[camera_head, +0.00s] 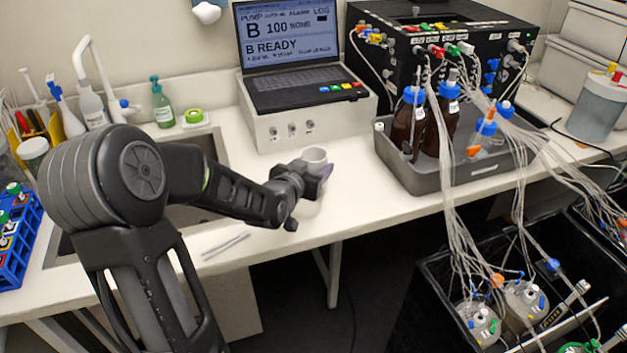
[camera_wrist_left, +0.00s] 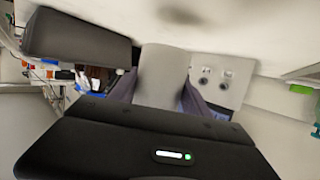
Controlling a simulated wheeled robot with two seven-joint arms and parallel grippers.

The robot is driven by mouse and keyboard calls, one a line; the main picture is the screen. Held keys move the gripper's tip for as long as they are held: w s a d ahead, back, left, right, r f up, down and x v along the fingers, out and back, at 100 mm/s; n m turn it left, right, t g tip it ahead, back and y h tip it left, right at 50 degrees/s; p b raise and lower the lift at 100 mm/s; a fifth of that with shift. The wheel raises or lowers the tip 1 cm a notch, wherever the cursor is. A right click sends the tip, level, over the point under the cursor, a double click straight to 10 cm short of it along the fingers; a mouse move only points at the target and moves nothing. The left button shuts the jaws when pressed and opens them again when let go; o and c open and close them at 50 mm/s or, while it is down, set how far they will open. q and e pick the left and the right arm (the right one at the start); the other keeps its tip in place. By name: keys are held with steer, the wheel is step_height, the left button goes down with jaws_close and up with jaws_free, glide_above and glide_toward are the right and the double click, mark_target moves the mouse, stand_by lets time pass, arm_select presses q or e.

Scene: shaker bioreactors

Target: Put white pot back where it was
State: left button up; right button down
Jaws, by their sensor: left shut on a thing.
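The white pot (camera_head: 314,156) is a small white cup-shaped vessel near the middle of the worktop, in front of the laptop's grey-white box. My left gripper (camera_head: 322,173) reaches it from the left and is shut on it. In the left wrist view the white pot (camera_wrist_left: 163,76) sits between the purple-grey fingers (camera_wrist_left: 160,95). The gripper hides part of the pot in the head view. I cannot tell whether its base touches the worktop. My right gripper is not in view.
A pump control box (camera_head: 300,122) with a laptop stands behind the pot. A grey tray (camera_head: 430,180) with brown bottles and tubing is to the right. A sink (camera_head: 75,240) lies left, partly behind my arm. The worktop's front edge (camera_head: 370,228) is close. Clear worktop surrounds the pot.

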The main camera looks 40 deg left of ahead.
arm_select(q)
steer(key=shift+f, duration=2.05)
steer(key=shift+f, duration=0.15)
steer(key=o, duration=1.5)
